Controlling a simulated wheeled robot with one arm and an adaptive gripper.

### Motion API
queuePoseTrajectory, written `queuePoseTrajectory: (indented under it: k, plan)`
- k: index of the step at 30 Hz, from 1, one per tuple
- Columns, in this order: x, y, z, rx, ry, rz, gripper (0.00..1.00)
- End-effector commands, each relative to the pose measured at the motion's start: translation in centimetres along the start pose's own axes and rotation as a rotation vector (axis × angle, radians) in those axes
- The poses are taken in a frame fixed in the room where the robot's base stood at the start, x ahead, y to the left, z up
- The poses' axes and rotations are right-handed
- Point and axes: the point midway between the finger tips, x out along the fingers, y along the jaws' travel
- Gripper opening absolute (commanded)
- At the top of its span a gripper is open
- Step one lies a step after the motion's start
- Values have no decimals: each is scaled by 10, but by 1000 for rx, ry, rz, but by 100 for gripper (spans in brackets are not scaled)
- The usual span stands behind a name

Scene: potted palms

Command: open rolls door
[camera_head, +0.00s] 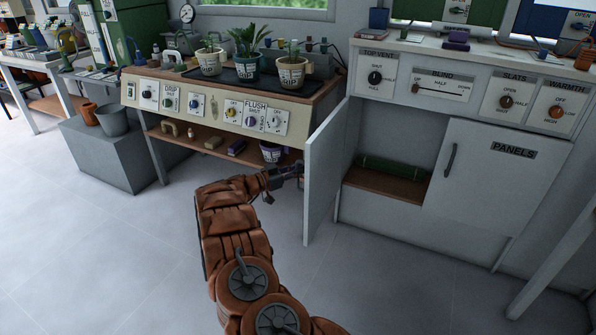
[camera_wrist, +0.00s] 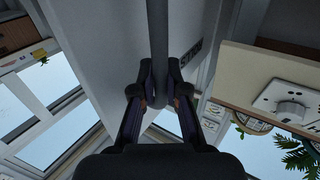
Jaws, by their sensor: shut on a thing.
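The white rolls door (camera_head: 324,178) stands swung well out from the cabinet, nearly edge-on in the head view. My gripper (camera_head: 294,171) is at the door's left face. In the wrist view my gripper (camera_wrist: 160,88) has its two fingers shut on a grey bar handle (camera_wrist: 158,40) of the door, whose pale face (camera_wrist: 95,50) fills the upper middle. A dark label (camera_wrist: 193,62) on the door is too slanted to read. The open compartment (camera_head: 385,180) shows a brown shelf with dark green rolls (camera_head: 394,168) on it.
A closed door (camera_head: 490,185) marked PANELS is right of the opening. Above is a control panel (camera_head: 455,92) with knobs and a slider. Left stands a bench (camera_head: 190,95) with potted palms (camera_head: 247,65) on a tray. Grey floor (camera_head: 120,240) is clear in front.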

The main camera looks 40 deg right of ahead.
Motion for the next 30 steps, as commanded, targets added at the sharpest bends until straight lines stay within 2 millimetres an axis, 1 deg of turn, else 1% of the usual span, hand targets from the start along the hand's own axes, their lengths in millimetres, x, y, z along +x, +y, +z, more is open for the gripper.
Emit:
queuePoseTrajectory:
  k: [5, 6, 12, 14, 24, 26, 30]
  plan:
    - [0, 0, -1, 0, 2, -1, 0]
    - [0, 0, -1, 0, 2, -1, 14]
    - [0, 0, -1, 0, 1, 0, 35]
    - [0, 0, 0, -1, 1, 0, 39]
    - [-2, 0, 0, -1, 1, 0, 39]
    - [-7, 0, 0, -1, 1, -1, 39]
    - [-26, 0, 0, -2, 0, -3, 39]
